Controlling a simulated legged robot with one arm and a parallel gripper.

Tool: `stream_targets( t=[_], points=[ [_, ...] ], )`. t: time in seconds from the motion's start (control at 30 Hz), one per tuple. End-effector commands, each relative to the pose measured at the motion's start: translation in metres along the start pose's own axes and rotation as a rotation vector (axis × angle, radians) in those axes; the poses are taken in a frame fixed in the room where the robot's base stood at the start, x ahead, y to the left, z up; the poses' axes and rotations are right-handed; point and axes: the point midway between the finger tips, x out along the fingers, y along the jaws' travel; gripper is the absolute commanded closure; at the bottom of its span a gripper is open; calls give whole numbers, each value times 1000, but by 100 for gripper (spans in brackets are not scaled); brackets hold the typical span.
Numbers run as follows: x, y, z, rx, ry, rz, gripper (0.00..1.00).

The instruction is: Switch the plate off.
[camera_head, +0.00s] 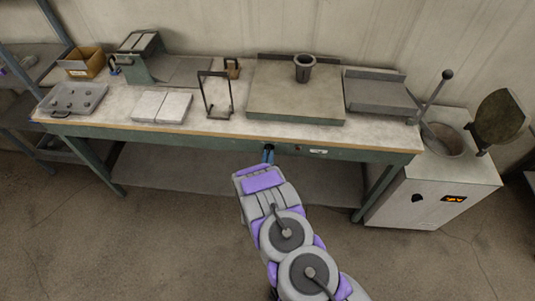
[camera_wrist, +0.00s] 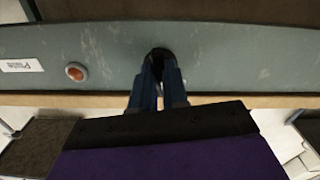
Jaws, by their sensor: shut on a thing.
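The plate (camera_head: 290,95) is a broad flat beige slab on the workbench, with a dark cup standing on its back part. A dark round knob (camera_wrist: 159,54) sits on the green front rail of the bench. My gripper (camera_wrist: 160,72) is shut on this knob, its two blue-grey fingers on either side. The fingers hide much of the knob, so I cannot tell its setting. A small orange lamp (camera_wrist: 76,72) is beside the knob on the rail; I cannot tell whether it is lit. In the head view my gripper (camera_head: 268,154) reaches the rail below the plate.
The dark cup (camera_head: 304,68) stands on the plate. A furnace (camera_head: 432,196) with an open lid and a ladle handle stands at the right. A wire stand (camera_head: 216,95), pale blocks (camera_head: 160,107) and a grey mould (camera_head: 73,98) are on the bench. The floor in front is clear.

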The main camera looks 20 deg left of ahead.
Motion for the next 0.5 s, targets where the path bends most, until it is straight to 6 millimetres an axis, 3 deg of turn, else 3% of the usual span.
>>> stream_targets(
  t=[0.5],
  points=[
    [2,-2,-5,-435,10,2,100]
  ],
)
